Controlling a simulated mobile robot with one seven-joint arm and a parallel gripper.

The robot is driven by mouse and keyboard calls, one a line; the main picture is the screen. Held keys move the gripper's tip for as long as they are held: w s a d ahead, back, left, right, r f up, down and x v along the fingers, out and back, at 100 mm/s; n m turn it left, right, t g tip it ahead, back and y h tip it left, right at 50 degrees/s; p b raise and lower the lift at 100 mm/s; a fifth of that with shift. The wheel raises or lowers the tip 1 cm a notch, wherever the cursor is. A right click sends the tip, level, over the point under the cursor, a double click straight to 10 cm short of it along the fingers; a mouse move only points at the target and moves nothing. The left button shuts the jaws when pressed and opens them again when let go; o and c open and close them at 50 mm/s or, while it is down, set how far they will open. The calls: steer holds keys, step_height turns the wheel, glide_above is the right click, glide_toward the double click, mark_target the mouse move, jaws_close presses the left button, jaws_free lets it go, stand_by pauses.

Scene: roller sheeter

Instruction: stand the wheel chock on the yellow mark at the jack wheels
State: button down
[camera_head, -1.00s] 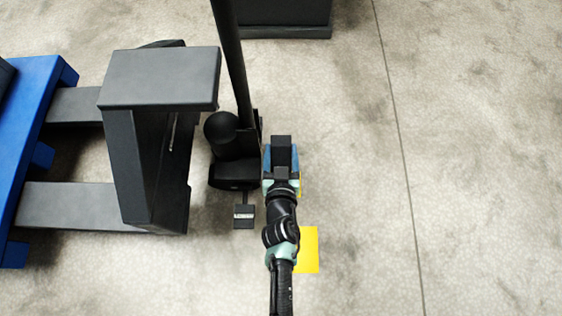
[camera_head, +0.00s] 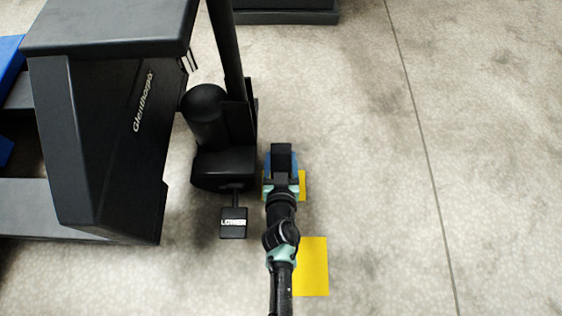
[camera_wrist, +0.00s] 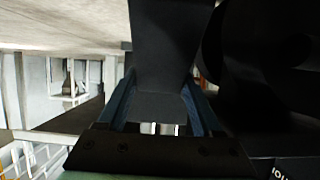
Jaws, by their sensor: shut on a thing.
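The wheel chock is a dark block (camera_head: 281,153) in the head view and fills the upper middle of the wrist view (camera_wrist: 165,50). My gripper (camera_head: 281,168) is shut on it; its blue fingers lie on both sides of the chock in the wrist view (camera_wrist: 160,108). The chock is just right of the pallet jack's black base (camera_head: 222,168). A small yellow patch (camera_head: 302,184) shows beside my gripper, partly hidden by it. A larger yellow mark (camera_head: 312,266) lies on the floor nearer to me, right of my arm. I cannot tell whether the chock touches the floor.
A black pedal with a white label (camera_head: 233,224) sticks out from the jack, left of my arm. The jack's large dark body (camera_head: 105,120) and upright handle (camera_head: 226,50) stand to the left. A dark object (camera_head: 285,14) stands at the back. The concrete floor on the right is clear.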

mark_target(281, 170)
steer(key=shift+f+b, duration=3.05)
steer(key=shift+f, duration=0.15)
steer(key=shift+f, duration=0.6)
steer(key=shift+c, duration=0.5)
jaws_free()
steer(key=shift+o, duration=0.5)
steer(key=shift+f, duration=0.1)
